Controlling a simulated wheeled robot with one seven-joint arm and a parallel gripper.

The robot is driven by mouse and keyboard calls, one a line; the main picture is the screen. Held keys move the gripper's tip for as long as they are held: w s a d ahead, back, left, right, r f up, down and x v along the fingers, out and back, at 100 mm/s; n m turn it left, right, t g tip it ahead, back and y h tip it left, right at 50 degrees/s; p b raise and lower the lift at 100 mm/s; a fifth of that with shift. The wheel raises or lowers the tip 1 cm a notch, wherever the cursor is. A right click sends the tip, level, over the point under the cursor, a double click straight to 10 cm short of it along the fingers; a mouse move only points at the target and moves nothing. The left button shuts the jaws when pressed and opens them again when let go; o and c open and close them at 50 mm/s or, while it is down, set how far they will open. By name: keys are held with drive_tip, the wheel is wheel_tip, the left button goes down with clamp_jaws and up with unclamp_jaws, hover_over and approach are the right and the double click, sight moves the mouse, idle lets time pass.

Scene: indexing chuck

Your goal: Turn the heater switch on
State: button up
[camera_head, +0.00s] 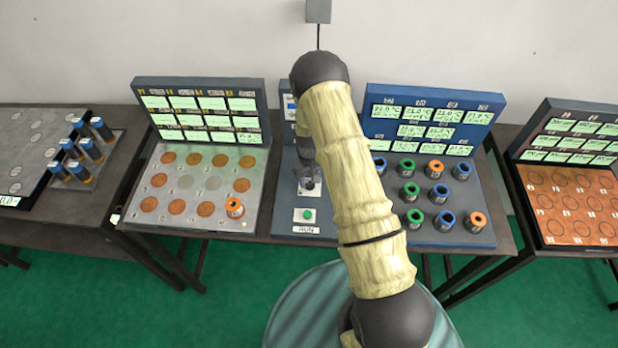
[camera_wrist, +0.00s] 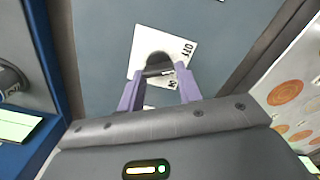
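The heater switch shows in the wrist view as a dark grey rounded lever (camera_wrist: 157,62) on a tilted white plate (camera_wrist: 136,68). The plate carries the word "OFF" at its right side; its lower part is partly hidden by my gripper. My gripper (camera_wrist: 160,88) is open, with its two purple fingers apart and the lever between or just beyond their tips. I cannot tell whether they touch it. In the head view the white switch plate (camera_head: 309,189) lies on the narrow middle panel, partly hidden under my gripper (camera_head: 309,178).
A green button (camera_head: 308,215) sits in front of the switch on the same panel. A silver board (camera_head: 180,219) with copper discs and an orange-topped can (camera_head: 235,208) is left. A blue rack (camera_head: 440,236) with several capped cans is right. Display panels (camera_head: 200,83) rise behind.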

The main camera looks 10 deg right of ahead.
drive_tip(key=shift+f+m+b, duration=0.1)
drive_tip(key=shift+m+b, duration=0.2)
drive_tip(key=shift+b, duration=0.1)
drive_tip(key=shift+d+f+m+b, duration=0.1)
drive_tip(key=shift+m+b, duration=0.95)
drive_tip(key=shift+m, duration=0.15)
drive_tip(key=m+b, duration=0.1)
drive_tip(key=m, duration=0.1)
drive_tip(key=shift+m+b, duration=0.35)
drive_tip(key=shift+m, duration=0.05)
drive_tip(key=m+b, duration=0.1)
drive_tip(key=m, duration=0.2)
drive_tip(key=m+b, duration=0.1)
drive_tip(key=m, duration=0.2)
drive_tip(key=shift+s+d+r, duration=0.1)
drive_tip(key=shift+r, duration=0.1)
drive_tip(key=o, duration=1)
drive_tip(key=shift+r, duration=0.1)
wheel_tip(320, 180, up, 17)
drive_tip(key=b, duration=0.3)
drive_tip(key=shift+r+b, duration=0.1)
drive_tip(key=shift+b, duration=0.3)
